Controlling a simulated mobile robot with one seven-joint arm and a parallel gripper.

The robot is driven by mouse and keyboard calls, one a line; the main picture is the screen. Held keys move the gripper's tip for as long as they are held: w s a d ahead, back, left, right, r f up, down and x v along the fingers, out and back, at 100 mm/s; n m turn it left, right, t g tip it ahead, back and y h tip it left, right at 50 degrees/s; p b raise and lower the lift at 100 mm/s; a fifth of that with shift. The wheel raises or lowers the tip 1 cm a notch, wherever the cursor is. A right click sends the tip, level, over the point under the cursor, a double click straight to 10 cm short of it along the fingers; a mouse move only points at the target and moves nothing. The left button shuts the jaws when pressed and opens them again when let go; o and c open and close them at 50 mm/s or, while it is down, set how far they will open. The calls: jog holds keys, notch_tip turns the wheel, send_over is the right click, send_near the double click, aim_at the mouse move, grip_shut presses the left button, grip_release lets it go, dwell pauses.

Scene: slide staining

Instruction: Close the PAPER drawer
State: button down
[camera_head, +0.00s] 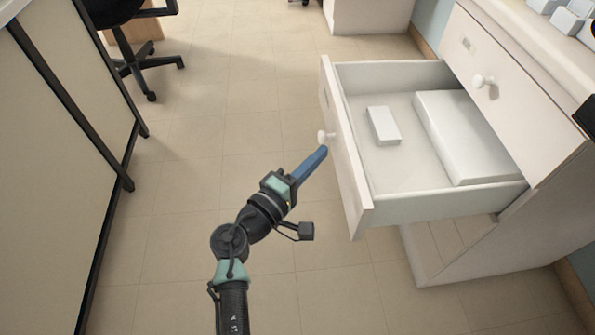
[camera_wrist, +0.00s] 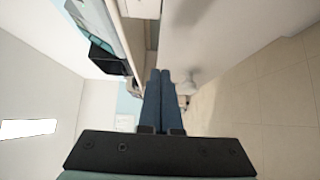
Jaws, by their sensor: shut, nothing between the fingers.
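The open drawer (camera_head: 400,208) is pulled well out of the white cabinet at the right in the head view. Its front panel (camera_head: 345,150) faces left and carries a round white knob (camera_head: 326,136). Inside lie a small white box (camera_head: 383,126) and a larger flat white block (camera_head: 466,138). My gripper (camera_head: 324,152) is shut and empty, its blue fingers pointing at the drawer front just below the knob. I cannot tell whether the fingertips touch it. In the wrist view the shut fingers (camera_wrist: 165,75) point ahead, with a pale knob (camera_wrist: 187,87) just right of them.
A closed drawer (camera_head: 500,75) with its own knob sits above the open one. A long pale cabinet (camera_head: 55,160) with dark edges stands at the left. A black office chair (camera_head: 140,50) stands at the back left. The tiled floor (camera_head: 200,190) between is clear.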

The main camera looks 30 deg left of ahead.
aim_at(346, 146)
jog(key=shift+w+d, duration=0.45)
jog(key=shift+d, duration=0.3)
jog(key=shift+w+d, duration=0.4)
jog(key=shift+d, duration=0.3)
jog(key=shift+d, duration=0.1)
